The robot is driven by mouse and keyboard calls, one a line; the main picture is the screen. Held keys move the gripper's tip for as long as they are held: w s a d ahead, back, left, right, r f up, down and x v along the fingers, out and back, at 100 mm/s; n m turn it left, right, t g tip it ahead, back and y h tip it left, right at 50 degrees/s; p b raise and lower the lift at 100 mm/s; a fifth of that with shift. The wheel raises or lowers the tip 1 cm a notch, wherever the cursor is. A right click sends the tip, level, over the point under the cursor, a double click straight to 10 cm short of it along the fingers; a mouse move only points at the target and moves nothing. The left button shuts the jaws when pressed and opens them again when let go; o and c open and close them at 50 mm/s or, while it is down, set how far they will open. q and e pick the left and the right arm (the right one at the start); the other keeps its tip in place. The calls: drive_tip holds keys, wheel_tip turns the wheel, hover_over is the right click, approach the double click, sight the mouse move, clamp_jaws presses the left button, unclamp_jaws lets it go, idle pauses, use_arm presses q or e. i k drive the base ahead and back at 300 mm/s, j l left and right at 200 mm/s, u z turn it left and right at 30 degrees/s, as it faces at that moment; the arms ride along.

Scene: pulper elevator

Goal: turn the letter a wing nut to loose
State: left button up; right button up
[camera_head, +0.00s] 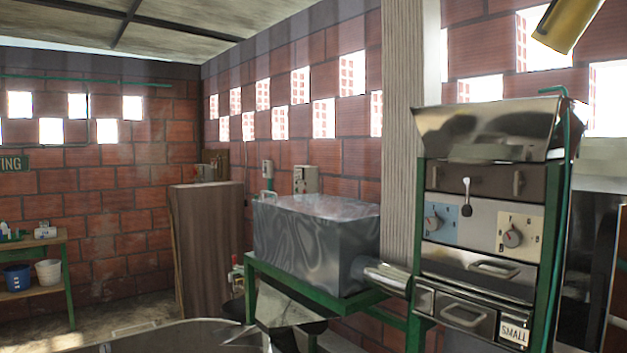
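A machine (488,240) with a metal hopper and green frame stands at the right. Its dark upper panel (490,182) carries two small upright fittings, one at the left (434,178) and one at the right (518,183). I cannot read a letter A or tell which part is the wing nut. Neither of my grippers is in view.
A grey metal box (318,240) on a green stand adjoins the machine by a pipe (385,275). A metal rim (180,335) crosses the bottom foreground. A concrete post (405,100) rises behind. A yellow cylinder (567,22) hangs at top right.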

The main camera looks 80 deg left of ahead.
sight(438, 175)
drive_tip(key=u, duration=2.2)
